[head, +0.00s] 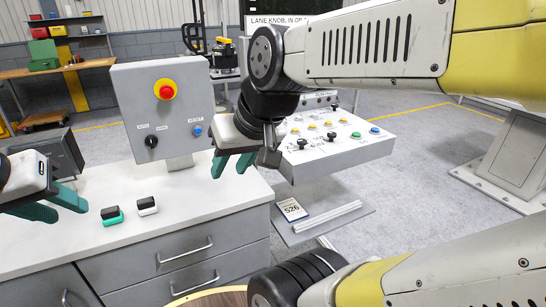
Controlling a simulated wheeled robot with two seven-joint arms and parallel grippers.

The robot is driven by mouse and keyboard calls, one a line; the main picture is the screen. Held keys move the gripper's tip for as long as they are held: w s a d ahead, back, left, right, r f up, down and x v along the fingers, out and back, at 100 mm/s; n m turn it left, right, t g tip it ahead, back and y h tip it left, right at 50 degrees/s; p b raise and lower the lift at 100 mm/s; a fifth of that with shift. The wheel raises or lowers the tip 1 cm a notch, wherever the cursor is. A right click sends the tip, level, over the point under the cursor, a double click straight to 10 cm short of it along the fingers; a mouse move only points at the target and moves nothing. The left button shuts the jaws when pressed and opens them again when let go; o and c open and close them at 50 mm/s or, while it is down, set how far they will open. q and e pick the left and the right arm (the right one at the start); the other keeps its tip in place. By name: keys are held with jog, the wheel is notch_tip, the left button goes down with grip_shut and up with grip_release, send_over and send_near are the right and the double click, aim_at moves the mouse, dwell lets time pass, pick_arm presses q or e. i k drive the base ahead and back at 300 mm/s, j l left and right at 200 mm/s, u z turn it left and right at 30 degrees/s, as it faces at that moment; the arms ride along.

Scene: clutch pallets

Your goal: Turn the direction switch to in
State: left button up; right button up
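A white sloped console (343,158) stands right of centre with coloured buttons and two black knobs, one at the left (302,144) and one further right (331,136). A grey control box (165,105) has a red emergency button on yellow, a black rotary switch (151,141) and a blue button. The labels are too small for me to tell which is the direction switch. My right gripper (232,166) is open and empty, between the box and the console, hiding the console's left end. My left gripper (60,206) is open and empty at the left, over the counter.
A green-and-black block (112,216) and a white-and-black block (147,206) lie on the white counter (190,200). A card marked 526 (291,209) lies below the console. A partly hidden sign (279,20) reads "LANE KNOB, IN OR". Open floor lies beyond the console.

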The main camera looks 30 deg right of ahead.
aim_at(331, 135)
jog(key=z, duration=1.5)
jog(key=i, duration=1.05)
